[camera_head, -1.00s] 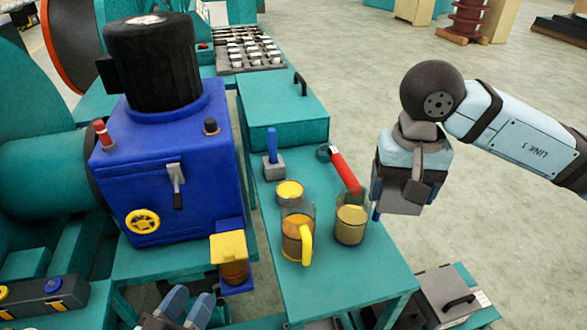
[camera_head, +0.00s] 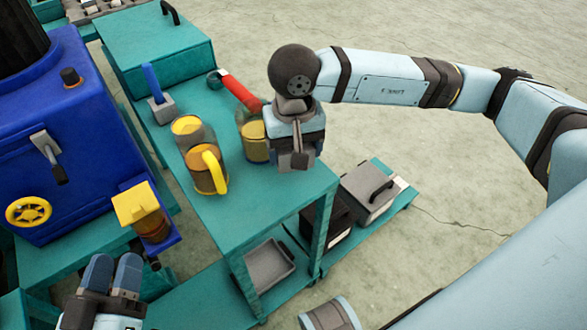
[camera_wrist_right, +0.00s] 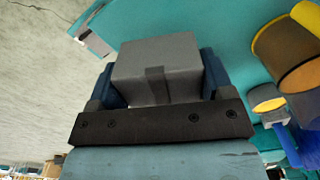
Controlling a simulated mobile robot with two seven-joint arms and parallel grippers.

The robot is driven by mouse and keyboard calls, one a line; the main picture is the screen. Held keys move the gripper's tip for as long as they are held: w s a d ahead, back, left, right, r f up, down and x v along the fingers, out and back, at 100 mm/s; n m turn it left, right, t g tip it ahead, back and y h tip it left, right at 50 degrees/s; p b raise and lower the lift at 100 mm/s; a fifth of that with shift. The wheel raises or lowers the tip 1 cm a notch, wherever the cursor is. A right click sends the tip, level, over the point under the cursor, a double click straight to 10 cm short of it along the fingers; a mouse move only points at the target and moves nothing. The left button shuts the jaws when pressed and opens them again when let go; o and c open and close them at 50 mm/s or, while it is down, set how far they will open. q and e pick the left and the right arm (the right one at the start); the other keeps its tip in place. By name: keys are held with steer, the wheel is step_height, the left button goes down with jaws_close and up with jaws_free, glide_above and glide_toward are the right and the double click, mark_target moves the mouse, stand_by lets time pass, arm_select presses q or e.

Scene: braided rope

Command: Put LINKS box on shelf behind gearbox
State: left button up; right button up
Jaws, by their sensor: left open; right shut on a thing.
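My right gripper (camera_head: 296,152) is shut on a small grey box (camera_wrist_right: 155,65), which sits between its two fingers in the right wrist view. No lettering is readable on this box, so I cannot tell if it is the LINKS box. In the head view the gripper hangs over the right edge of the teal cart and mostly hides the box. The blue gearbox (camera_head: 60,150) with a black motor (camera_head: 20,40) on top stands at the left, partly cut off. My left gripper (camera_head: 114,274) is open and empty at the lower left. The shelf behind the gearbox is out of view.
The teal cart (camera_head: 215,230) carries a jug with a yellow handle (camera_head: 206,170), a jar (camera_head: 254,135), a red-handled tool (camera_head: 240,92) and a blue-handled tool (camera_head: 155,95). A grey case (camera_head: 370,190) stands low at right. Floor beyond is clear.

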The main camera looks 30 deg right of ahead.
mark_target(294, 179)
step_height(294, 179, down, 5)
steer(key=shift+f+b, duration=0.1)
steer(key=shift+b, duration=0.55)
arm_select(q)
step_height(294, 179, down, 2)
steer(key=shift+g, duration=0.4)
arm_select(e)
steer(key=o, duration=1)
arm_select(q)
steer(key=shift+d+f, duration=0.1)
steer(key=shift+f, duration=0.15)
